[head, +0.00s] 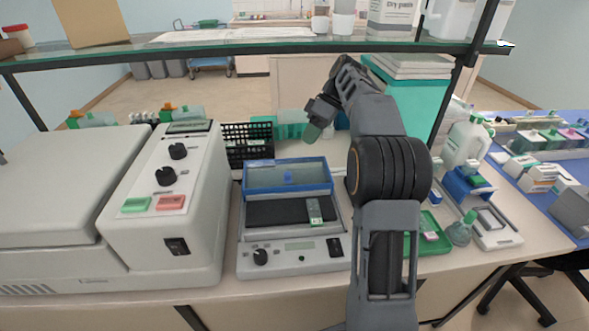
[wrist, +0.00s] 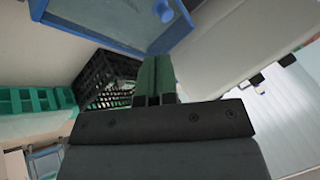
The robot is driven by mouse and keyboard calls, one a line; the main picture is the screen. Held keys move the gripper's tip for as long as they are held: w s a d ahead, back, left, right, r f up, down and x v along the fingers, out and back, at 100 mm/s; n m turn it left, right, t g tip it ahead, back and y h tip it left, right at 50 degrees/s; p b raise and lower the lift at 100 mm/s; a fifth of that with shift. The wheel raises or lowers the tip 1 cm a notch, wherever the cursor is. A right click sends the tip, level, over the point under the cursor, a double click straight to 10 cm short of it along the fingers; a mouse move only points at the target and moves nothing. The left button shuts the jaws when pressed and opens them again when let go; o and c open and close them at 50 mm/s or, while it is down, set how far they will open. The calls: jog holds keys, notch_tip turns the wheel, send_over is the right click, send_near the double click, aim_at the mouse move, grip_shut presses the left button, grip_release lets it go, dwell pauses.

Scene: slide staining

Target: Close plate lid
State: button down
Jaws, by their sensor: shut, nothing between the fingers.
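The plate device (head: 290,262) stands on the bench in the middle of the head view. Its lid, a clear panel in a blue frame (head: 287,191), is raised at the back of the device, and the black plate (head: 272,212) in front is uncovered. A small slide-like piece (head: 314,210) lies on the plate's right part. My gripper (head: 312,133) is shut and empty, above and behind the lid's right part, apart from it. In the wrist view my shut fingers (wrist: 156,62) point toward the blue lid frame (wrist: 100,43) with its blue knob (wrist: 163,11).
A large white machine (head: 170,195) stands close on the left. A black rack (head: 248,143) and green boxes (head: 292,130) sit behind the lid. A glass shelf (head: 240,46) crosses above. A green tray (head: 432,240) and bottles lie to the right of my arm.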

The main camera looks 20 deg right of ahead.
aim_at(294, 174)
jog(key=shift+n+g+y, duration=0.3)
jog(key=shift+n+y, duration=0.1)
jog(key=shift+n, duration=0.3)
jog(key=x, duration=0.3)
jog(key=w+b+x, duration=0.1)
jog(key=x, duration=0.2)
jog(key=d+f+b+x, duration=0.1)
jog(key=x, duration=0.2)
jog(key=shift+w+f, duration=0.1)
jog(key=shift+f, duration=0.15)
jog(key=shift+a, duration=0.1)
